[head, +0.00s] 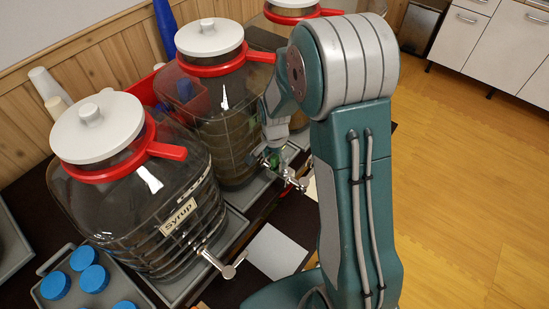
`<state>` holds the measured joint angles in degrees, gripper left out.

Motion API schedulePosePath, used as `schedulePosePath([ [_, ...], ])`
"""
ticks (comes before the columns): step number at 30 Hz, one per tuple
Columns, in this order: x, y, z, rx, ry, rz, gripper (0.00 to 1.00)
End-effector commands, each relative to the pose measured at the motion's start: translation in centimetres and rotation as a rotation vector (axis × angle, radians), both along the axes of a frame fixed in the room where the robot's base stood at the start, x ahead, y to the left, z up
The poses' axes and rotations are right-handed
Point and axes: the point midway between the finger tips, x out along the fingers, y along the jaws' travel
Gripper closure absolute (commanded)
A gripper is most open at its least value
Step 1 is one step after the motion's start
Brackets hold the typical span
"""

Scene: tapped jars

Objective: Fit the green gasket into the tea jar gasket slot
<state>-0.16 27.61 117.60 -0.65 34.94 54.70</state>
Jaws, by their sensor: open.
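My gripper (274,151) points down beside the front of the middle jar (224,122), close to that jar's metal tap (290,177). It is small in the head view and partly covered by my arm, and its jaws are open. A small green patch (272,158) shows at the fingertips, but I cannot tell whether it is the green gasket. The gasket slot is not distinguishable. The middle jar is clear with a white lid and red collar and holds brownish contents. I cannot read a tea label on it.
A jar labelled Syrup (130,205) stands at front left, its tap (222,264) jutting right. A third jar (291,14) stands behind. A tray (149,304) with several blue caps (95,278) lies front left. A white sheet (275,252) lies near the arm.

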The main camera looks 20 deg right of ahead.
Motion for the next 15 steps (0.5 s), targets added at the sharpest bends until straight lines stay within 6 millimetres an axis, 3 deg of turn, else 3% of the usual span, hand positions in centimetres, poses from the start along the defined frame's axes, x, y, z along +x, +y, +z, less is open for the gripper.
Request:
schedulePosePath([
  [15, 0.04, 0.0, 0.46, 0.0, -0.001, 0.0, 0.17],
])
